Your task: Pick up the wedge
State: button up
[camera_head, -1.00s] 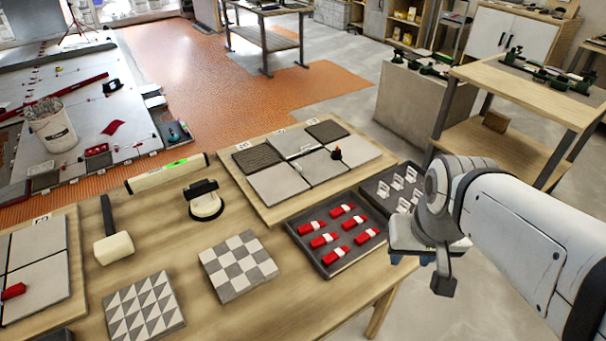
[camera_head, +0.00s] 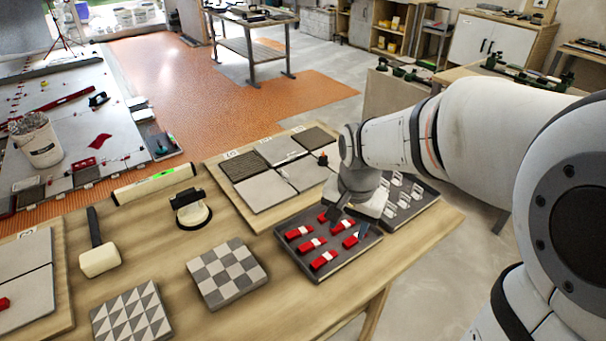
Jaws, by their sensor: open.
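Several red wedges with pale bands lie in rows in a dark tray (camera_head: 283,222) at the table's right side. The front wedge (camera_head: 323,260) and the left wedge (camera_head: 298,232) show clearly. My gripper (camera_head: 350,226) is open and points down over the back right part of this tray. A wedge (camera_head: 351,240) lies close by its fingers, and others there are partly hidden by it. I cannot tell whether the fingers touch a wedge. Another red piece (camera_head: 4,303) lies on the tile board at the far left.
A second dark tray with white clips (camera_head: 414,192) adjoins on the right, partly behind my gripper. A tile board (camera_head: 267,190) lies behind. A checkered tile (camera_head: 227,272), a suction cup (camera_head: 191,210), a level (camera_head: 153,184) and a mallet (camera_head: 99,260) lie to the left.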

aim_at(304, 247)
jog(key=w+a+f+m, duration=0.2)
jog(key=f, duration=0.1)
jog(key=w+a+f+m, duration=0.1)
jog(key=w+a+f, duration=0.2)
jog(key=w+a+f+m+g, duration=0.1)
jog(key=w+a+f+m, duration=0.1)
jog(key=w+a+f, duration=0.1)
jog(key=shift+a+f+m, duration=0.15)
jog(key=shift+f+m, duration=0.1)
jog(key=shift+m, duration=0.05)
jog(key=f, duration=0.7)
jog(key=shift+w+a+f, duration=0.15)
jog(key=shift+a+f, duration=0.05)
jog(key=shift+f, duration=0.1)
jog(key=shift+c, duration=0.2)
jog(key=c, duration=0.9)
jog(key=shift+r, duration=0.1)
jog(key=shift+c, duration=0.2)
